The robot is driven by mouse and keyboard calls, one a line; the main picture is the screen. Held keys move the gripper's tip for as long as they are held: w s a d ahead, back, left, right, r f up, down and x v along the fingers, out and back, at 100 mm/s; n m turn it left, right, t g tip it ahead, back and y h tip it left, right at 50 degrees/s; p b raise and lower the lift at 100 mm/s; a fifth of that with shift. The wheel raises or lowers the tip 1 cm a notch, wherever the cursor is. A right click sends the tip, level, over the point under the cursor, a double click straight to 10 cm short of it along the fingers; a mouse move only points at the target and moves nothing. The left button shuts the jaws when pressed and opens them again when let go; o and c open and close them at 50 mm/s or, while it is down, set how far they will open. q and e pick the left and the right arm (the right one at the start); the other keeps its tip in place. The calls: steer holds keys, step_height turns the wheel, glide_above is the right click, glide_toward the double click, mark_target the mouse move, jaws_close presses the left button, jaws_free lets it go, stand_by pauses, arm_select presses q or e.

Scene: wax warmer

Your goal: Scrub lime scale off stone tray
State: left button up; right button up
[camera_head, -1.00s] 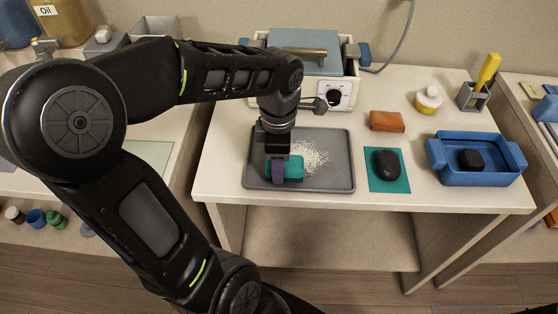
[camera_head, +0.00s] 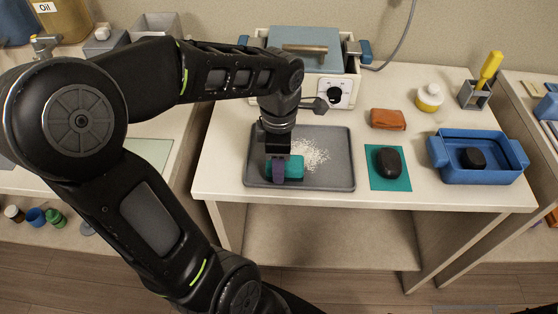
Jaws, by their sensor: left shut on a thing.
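The grey stone tray (camera_head: 335,173) lies flat on the table's front middle. White, speckled lime scale (camera_head: 312,154) covers its upper middle. My left gripper (camera_head: 278,165) points down over the tray's left part and is shut on a teal and purple scrubber (camera_head: 295,168). The scrubber is at the tray's surface, at the lower left edge of the white patch. The gripper hides part of the scrubber and of the tray behind it. My right gripper is not in view.
Behind the tray stands the wax warmer (camera_head: 335,92) with a wooden-handled lid. To the right are a brown cloth (camera_head: 387,119), a dark stone (camera_head: 388,161) on a teal mat (camera_head: 404,181), a blue basin (camera_head: 483,177), a yellow-white jar (camera_head: 430,97) and a yellow-handled tool (camera_head: 490,68).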

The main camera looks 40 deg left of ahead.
arm_select(q)
steer(key=shift+f+b, duration=0.35)
steer(key=shift+f, duration=0.05)
stand_by(0.4)
steer(key=shift+w+a+p, duration=0.15)
steer(key=shift+w+a, duration=0.8)
steer(key=shift+w, duration=0.3)
steer(key=shift+w+a+p, duration=0.15)
steer(key=shift+w+a, duration=0.8)
steer(key=shift+w, duration=0.3)
steer(key=shift+f, duration=0.15)
steer(key=shift+w+a+p, duration=0.3)
steer(key=shift+w+a, duration=0.6)
steer(key=shift+w, duration=0.25)
steer(key=shift+w+a+p, duration=0.25)
steer(key=shift+w+a, duration=0.6)
steer(key=shift+w, duration=0.3)
steer(key=shift+w+a, duration=0.15)
